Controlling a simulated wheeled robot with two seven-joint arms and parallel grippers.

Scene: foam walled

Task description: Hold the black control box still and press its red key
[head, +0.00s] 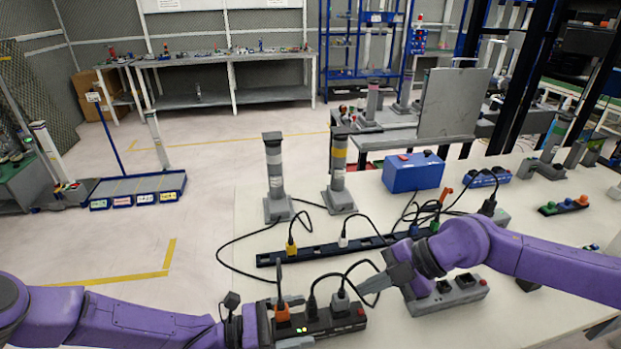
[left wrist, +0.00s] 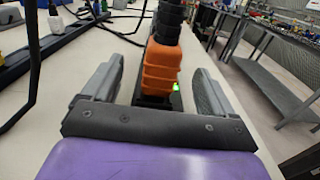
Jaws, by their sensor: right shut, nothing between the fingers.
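The black control box (head: 322,324) lies near the table's front edge in the head view, with an orange plug (head: 282,312) and dark plugs standing in it. Its red key (head: 361,311) is at the right end. My left gripper (head: 290,322) is at the box's left end, open. In the left wrist view, its fingers (left wrist: 158,88) stand either side of the orange plug (left wrist: 160,70) and the box end, with gaps showing. A green light glows beside the plug. My right gripper (head: 372,287) is shut and empty, above and slightly right of the red key.
A grey box (head: 455,297) with dark sockets lies right of the control box, under my right arm. A long dark power strip (head: 300,254) with plugs and loose cables lies behind. Two grey posts (head: 275,170) and a blue box (head: 413,174) stand farther back.

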